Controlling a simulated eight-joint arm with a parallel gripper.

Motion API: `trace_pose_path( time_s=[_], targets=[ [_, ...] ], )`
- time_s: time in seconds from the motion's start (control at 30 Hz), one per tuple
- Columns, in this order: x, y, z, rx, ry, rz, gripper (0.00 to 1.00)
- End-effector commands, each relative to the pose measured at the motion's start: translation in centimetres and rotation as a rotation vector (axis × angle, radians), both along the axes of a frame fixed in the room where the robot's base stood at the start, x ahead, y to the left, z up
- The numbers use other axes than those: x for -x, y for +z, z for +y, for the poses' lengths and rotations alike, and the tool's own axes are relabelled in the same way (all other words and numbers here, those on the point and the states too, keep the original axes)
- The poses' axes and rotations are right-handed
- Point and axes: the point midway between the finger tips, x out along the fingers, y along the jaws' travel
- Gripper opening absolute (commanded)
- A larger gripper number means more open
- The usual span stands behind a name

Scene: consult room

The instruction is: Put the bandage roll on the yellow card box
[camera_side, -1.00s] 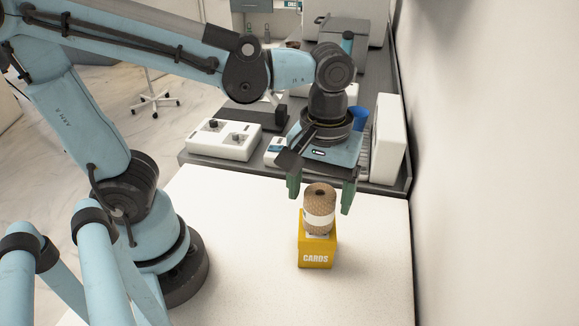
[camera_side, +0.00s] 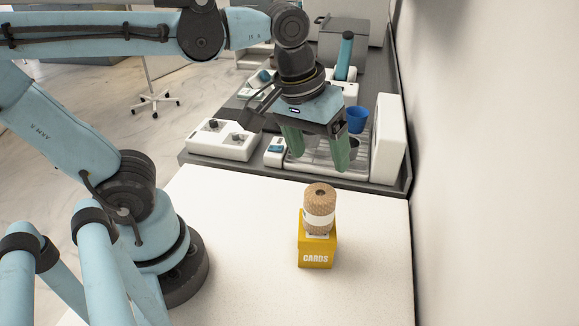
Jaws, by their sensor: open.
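The bandage roll (camera_side: 319,203) is tan with a white band around it. It stands upright on top of the yellow card box (camera_side: 316,252), which reads "CARDS" and sits on the white table. My gripper (camera_side: 318,160) is open and empty. Its two green fingers are above and behind the roll, apart from it.
The white table (camera_side: 240,240) is clear around the box. Behind it, on a grey counter, are a white control box (camera_side: 222,140), a blue cup (camera_side: 356,119) and a white upright panel (camera_side: 389,138). A wall runs along the right.

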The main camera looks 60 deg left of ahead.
Motion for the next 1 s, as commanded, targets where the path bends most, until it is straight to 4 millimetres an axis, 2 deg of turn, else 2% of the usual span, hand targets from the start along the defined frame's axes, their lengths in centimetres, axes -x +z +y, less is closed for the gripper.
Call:
trace_pose_path(
  time_s=[0.03,0.1,0.2,0.33,1.0],
  targets=[
    [-0.2,-1.1,1.4,-0.017,-0.049,-0.07,0.8],
    [-0.6,-2.1,2.8,-0.055,-0.128,-0.162,0.8],
    [-0.9,-3.2,4.5,-0.12,-0.218,-0.268,0.8],
    [-1.1,-3.9,5.8,-0.188,-0.29,-0.347,0.8],
    [-1.2,-4.0,6.1,-0.211,-0.316,-0.369,0.8]
  ],
)
